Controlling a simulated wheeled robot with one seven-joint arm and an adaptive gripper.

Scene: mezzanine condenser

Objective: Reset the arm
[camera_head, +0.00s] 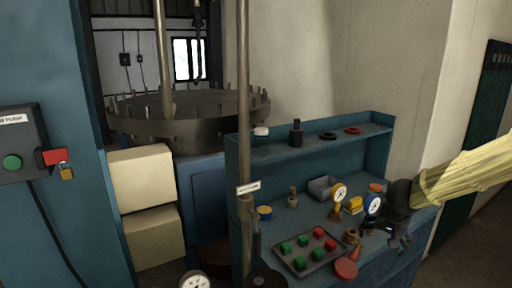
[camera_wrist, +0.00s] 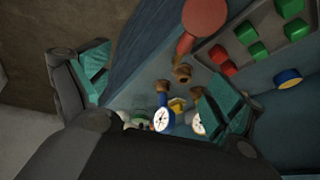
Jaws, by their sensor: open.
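My gripper (camera_head: 398,240) is at the right end of the blue workbench (camera_head: 393,152), above its front part, with my yellow-sleeved arm coming in from the right. In the wrist view my gripper (camera_wrist: 168,88) has its two teal-padded fingers spread wide apart. Nothing is gripped between them. A blue-rimmed gauge (camera_wrist: 163,120) shows beyond the palm, and in the head view the same gauge (camera_head: 374,205) appears right beside the gripper. I cannot tell whether they touch.
A grey tray (camera_head: 290,262) holds green and red blocks. A vertical pole (camera_head: 244,120) stands before the bench. Floor at far right looks clear.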

